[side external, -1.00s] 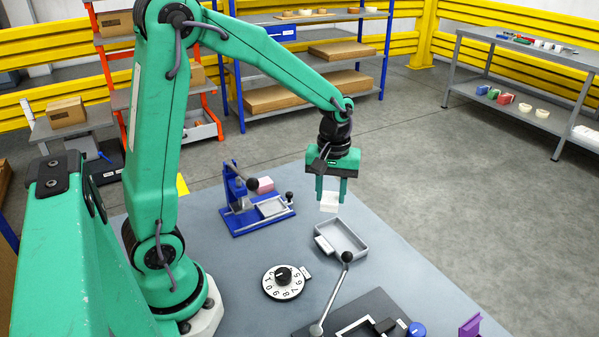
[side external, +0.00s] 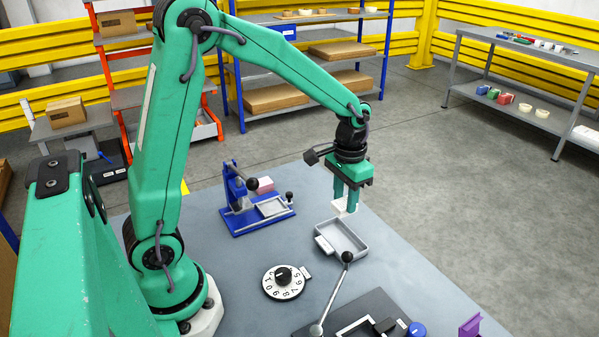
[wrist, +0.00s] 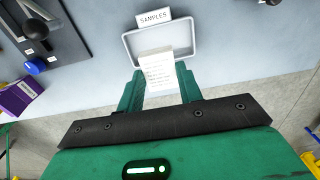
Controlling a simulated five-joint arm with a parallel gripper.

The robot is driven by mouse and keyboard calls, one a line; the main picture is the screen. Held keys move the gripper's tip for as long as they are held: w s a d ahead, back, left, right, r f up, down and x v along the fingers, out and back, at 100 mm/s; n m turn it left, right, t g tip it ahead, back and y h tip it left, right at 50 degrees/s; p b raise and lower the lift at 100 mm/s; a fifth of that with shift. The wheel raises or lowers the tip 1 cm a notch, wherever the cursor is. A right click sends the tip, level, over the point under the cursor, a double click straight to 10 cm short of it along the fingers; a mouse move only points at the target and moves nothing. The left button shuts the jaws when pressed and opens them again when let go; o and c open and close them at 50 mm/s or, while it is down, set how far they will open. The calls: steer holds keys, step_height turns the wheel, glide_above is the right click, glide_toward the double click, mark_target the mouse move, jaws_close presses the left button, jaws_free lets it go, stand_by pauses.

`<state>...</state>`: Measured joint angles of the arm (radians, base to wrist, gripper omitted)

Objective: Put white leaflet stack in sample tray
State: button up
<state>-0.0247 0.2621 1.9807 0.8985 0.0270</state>
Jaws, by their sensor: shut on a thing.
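My gripper (side external: 346,206) is shut on the white leaflet stack (side external: 339,207), which shows as a small white block between the fingers. In the wrist view the stack (wrist: 158,72) carries lines of print and sits between the two green fingers. The grey sample tray (side external: 357,249) lies on the table just below and in front of the gripper in the side view. The wrist view shows the tray (wrist: 190,44) with a "SAMPLES" label, and the stack overlaps its near rim and floor. The height of the stack above the tray is hard to tell.
Bare table (side external: 400,265) lies right of the tray.

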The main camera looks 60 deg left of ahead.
steer(key=shift+f, duration=3.15)
steer(key=shift+f, duration=0.1)
steer(key=shift+f, duration=1.75)
steer(key=shift+f, duration=0.2)
steer(key=o, duration=1)
steer(key=shift+c, duration=0.2)
steer(key=shift+r, duration=0.1)
